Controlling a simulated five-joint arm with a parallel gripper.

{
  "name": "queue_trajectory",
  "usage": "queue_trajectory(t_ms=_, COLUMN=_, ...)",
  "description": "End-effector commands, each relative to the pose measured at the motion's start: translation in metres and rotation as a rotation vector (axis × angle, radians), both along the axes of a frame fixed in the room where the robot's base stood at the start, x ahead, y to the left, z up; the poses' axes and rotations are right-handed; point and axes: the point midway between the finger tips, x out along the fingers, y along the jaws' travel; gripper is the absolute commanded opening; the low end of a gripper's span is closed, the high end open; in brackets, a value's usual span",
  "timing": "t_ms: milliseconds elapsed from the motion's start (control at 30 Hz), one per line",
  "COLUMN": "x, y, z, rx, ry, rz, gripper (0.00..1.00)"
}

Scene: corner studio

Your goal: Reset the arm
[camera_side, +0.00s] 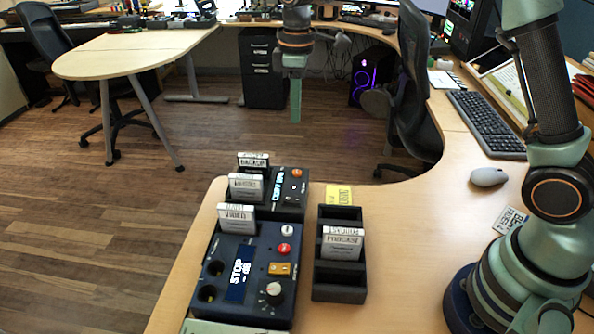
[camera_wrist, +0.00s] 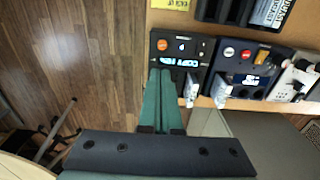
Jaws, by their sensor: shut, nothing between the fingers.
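My gripper (camera_side: 295,112) hangs above and behind the desk devices in the side view, green fingers pointing down, shut and empty. In the wrist view its shut fingers (camera_wrist: 160,80) point toward the small dark device with a lit display (camera_wrist: 180,48); they overlap its edge in the picture, but in the side view they are well above the desk.
A black slotted rack (camera_side: 340,285) holds a PODCAST cartridge (camera_side: 342,243). A mouse (camera_side: 489,177) and keyboard (camera_side: 487,122) lie right. Air around my gripper is clear.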

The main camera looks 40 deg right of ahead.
Motion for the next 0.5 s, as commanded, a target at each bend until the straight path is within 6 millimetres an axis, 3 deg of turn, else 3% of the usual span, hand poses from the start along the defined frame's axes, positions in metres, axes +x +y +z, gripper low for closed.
queue_trajectory(t_ms=267, x=-0.002, y=-0.001, z=0.003, rx=0.001, ry=-0.006, rz=-0.008, gripper=0.00)
queue_trajectory(t_ms=500, x=-0.030, y=-0.016, z=0.035, rx=0.018, ry=-0.089, rz=-0.139, gripper=0.00)
